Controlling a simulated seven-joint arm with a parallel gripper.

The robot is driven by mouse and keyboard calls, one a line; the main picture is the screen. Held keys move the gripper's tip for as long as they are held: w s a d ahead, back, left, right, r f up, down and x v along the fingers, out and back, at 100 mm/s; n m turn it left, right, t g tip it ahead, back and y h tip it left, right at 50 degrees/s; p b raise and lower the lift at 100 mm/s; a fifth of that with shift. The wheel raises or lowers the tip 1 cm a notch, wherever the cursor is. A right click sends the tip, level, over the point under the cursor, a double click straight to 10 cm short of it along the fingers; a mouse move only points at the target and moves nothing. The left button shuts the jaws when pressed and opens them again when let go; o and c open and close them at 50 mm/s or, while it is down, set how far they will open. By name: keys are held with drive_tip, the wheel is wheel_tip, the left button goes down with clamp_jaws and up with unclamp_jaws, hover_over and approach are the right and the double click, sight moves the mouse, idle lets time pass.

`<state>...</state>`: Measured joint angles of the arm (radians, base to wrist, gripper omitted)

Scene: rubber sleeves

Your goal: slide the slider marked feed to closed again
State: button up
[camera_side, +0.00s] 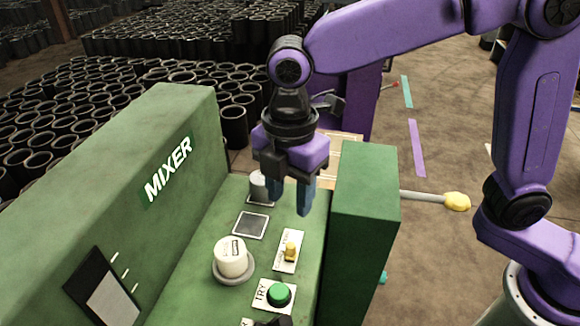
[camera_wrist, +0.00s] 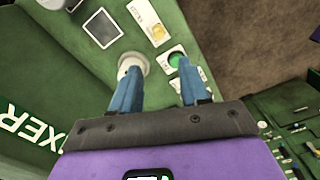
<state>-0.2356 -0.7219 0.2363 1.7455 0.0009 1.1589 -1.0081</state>
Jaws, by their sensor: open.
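A yellow knob (camera_side: 291,250) sits on a narrow white plate (camera_side: 288,264) on the green mixer's panel; both also show in the wrist view, the knob (camera_wrist: 158,33) on its plate (camera_wrist: 143,13). The plate's lettering is too small to read, so I cannot confirm that this is the feed slider or tell its setting. My gripper (camera_side: 290,203) hangs above the panel, fingers down, open and empty, apart from the knob and toward the panel's far end. In the wrist view, my gripper (camera_wrist: 160,70) has its blue fingers apart, with the knob beyond the tips.
A white cap (camera_side: 231,257), a green button (camera_side: 278,294) marked TRY and a dark square (camera_side: 251,225) surround the plate. A grey cylinder (camera_side: 258,187) stands near my gripper. A tall green block (camera_side: 365,215) bounds the panel on the right, the MIXER housing (camera_side: 150,160) on the left.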

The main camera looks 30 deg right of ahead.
drive_tip(key=shift+r, duration=2.25)
drive_tip(key=s+d+f+m, duration=0.3)
drive_tip(key=s+d, duration=0.2)
drive_tip(key=d, duration=0.3)
drive_tip(key=s+d+f+m, duration=0.3)
drive_tip(key=s+d, duration=0.3)
drive_tip(key=d, duration=0.3)
drive_tip(key=s+d+f+m, duration=0.3)
drive_tip(key=s+d, duration=0.3)
drive_tip(key=d, duration=0.3)
drive_tip(key=shift+d+m, duration=0.25)
drive_tip(key=shift+m, duration=0.25)
drive_tip(key=shift+w, duration=0.1)
